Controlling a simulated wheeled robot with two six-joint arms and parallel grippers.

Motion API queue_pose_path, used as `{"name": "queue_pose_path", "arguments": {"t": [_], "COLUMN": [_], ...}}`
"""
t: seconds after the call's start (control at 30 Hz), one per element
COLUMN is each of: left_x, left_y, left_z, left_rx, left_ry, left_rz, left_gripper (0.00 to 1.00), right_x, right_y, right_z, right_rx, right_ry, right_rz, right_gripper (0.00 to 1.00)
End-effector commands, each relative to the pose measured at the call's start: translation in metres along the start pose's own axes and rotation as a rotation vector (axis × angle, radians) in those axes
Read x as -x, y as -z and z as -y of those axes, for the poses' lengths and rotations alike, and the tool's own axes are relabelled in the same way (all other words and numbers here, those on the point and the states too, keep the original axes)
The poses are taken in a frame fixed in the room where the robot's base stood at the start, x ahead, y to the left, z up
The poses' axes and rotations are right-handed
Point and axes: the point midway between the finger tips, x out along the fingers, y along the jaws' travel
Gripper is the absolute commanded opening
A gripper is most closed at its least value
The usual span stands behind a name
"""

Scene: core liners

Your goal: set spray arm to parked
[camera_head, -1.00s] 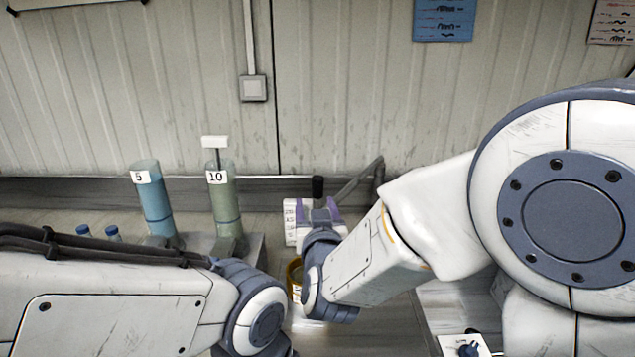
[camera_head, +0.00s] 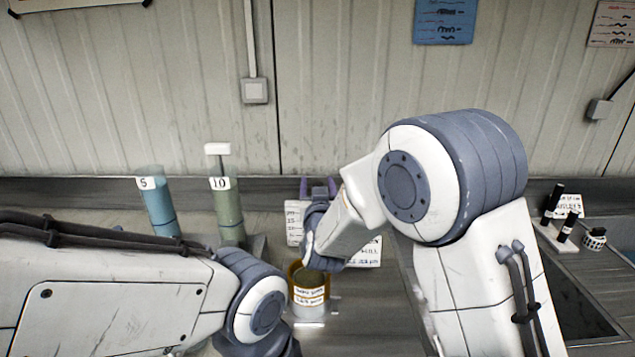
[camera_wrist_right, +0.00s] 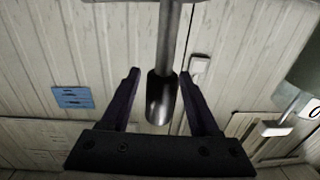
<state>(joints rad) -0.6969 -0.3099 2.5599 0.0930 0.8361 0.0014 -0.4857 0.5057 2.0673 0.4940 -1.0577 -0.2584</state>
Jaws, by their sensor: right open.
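In the right wrist view a black cylindrical grip (camera_wrist_right: 160,98) on a grey metal rod (camera_wrist_right: 170,35), which looks like the spray arm's handle, lies between the two dark fingers of my right gripper (camera_wrist_right: 160,85). The fingers are open, with a gap visible on both sides of the grip. In the head view my right gripper (camera_head: 318,187) shows its purple fingertips near the back of the counter, and the spray arm is hidden there behind my right arm. My left arm reaches in from the left; its gripper is out of the picture.
A brown-rimmed pot (camera_head: 310,289) with white labels stands below my right wrist. A blue cylinder (camera_head: 159,205) and a green cylinder (camera_head: 229,210) stand at the left. White lettered cards (camera_head: 294,222) are behind. Black items on a stand (camera_head: 558,238) sit at the right.

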Motion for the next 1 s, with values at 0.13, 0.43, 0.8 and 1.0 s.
{"name": "queue_pose_path", "arguments": {"t": [0.13,0.43,0.8,1.0], "left_x": [-0.0003,-0.0003,-0.0003,-0.0003], "left_y": [-0.0001,0.0000,0.0000,0.0000], "left_z": [0.0000,0.0000,0.0000,0.0000], "left_rx": [0.000,0.000,0.000,0.000], "left_ry": [0.000,0.000,0.000,0.000], "left_rz": [0.000,0.000,0.000,0.000], "left_gripper": [0.50,0.50,0.50,0.50], "right_x": [0.0001,0.0004,0.0005,0.0005], "right_y": [-0.0002,0.0001,0.0003,0.0004], "right_z": [-0.0001,0.0000,0.0002,0.0002], "right_rx": [0.000,0.000,0.000,0.000], "right_ry": [0.000,0.000,0.000,0.001], "right_rz": [0.000,-0.001,-0.001,-0.001], "right_gripper": [0.62,0.00,0.00,0.00]}}
